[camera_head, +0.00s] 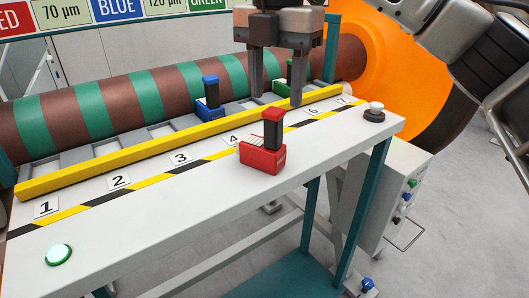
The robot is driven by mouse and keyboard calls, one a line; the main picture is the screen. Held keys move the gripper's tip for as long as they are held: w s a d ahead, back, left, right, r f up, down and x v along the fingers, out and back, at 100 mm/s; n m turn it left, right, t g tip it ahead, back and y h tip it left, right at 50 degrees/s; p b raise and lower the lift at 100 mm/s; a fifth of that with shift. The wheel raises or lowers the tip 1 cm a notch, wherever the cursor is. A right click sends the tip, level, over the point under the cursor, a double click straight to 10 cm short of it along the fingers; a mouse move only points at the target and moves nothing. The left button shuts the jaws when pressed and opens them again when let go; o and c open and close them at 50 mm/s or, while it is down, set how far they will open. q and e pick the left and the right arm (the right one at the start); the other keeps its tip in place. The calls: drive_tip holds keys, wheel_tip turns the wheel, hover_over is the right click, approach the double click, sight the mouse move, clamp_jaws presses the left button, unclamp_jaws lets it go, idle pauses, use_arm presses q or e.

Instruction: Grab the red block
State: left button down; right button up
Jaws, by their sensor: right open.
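The red block (262,158) stands upright on the white tabletop near the tag for position 5, in front of the yellow bar. It has a wide base and a tall post with a red cap. My right gripper (278,95) comes in from the upper right. Its two dark fingers point down with a wide gap between them. It is open and empty, above and behind the red block in the picture, apart from it. My left gripper is not in view.
A blue block (209,100) and a green block (286,78) stand behind the yellow bar (130,160). A striped roller (120,105) lies behind.

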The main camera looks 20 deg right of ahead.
sight(273, 129)
drive_tip(key=f, duration=0.8)
drive_tip(key=shift+w+p, duration=0.3)
clamp_jaws()
